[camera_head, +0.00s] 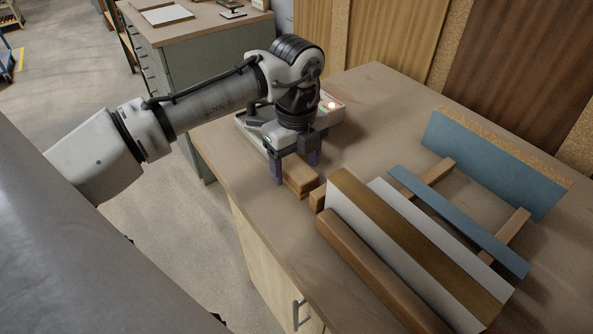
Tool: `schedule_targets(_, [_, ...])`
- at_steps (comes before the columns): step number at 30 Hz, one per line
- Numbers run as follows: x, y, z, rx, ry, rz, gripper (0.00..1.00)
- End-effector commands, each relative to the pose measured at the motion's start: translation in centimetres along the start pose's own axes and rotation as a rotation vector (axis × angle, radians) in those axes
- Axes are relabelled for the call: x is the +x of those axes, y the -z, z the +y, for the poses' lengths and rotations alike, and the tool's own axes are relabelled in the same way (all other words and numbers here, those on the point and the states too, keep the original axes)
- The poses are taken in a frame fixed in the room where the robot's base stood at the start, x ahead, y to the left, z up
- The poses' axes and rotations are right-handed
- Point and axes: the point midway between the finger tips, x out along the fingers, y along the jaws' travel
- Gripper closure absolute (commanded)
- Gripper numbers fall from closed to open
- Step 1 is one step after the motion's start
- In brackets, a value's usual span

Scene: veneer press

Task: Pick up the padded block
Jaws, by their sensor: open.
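A small layered wooden block (302,185) lies on the bench near its left edge, in tan and brown tones. It looks like the padded block, though no pad can be made out clearly. My gripper (296,172) points down over it with its two purple fingers apart. One finger is at the block's left side and the other is towards its far right side. The block's far part is partly hidden by the gripper. I cannot tell whether the fingers touch it.
Right of the block lie a long brown rounded bar (370,270), white and brown boards (410,245), a blue strip (455,220) and an upright blue panel (490,165). The bench front (262,225) is clear.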

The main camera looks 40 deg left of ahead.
Motion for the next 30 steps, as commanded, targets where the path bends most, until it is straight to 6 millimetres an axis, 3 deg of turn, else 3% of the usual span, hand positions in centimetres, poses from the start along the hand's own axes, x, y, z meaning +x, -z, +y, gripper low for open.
schedule_targets(4, [1.36,0.06,0.03,0.001,-0.001,0.0,0.31])
schedule_targets(11, [1.52,0.04,0.0,0.001,0.001,0.0,0.31])
schedule_targets(22, [1.49,0.03,0.0,0.001,0.001,0.0,0.77])
schedule_targets(30, [1.34,0.03,-0.01,0.0,0.001,0.0,0.77])
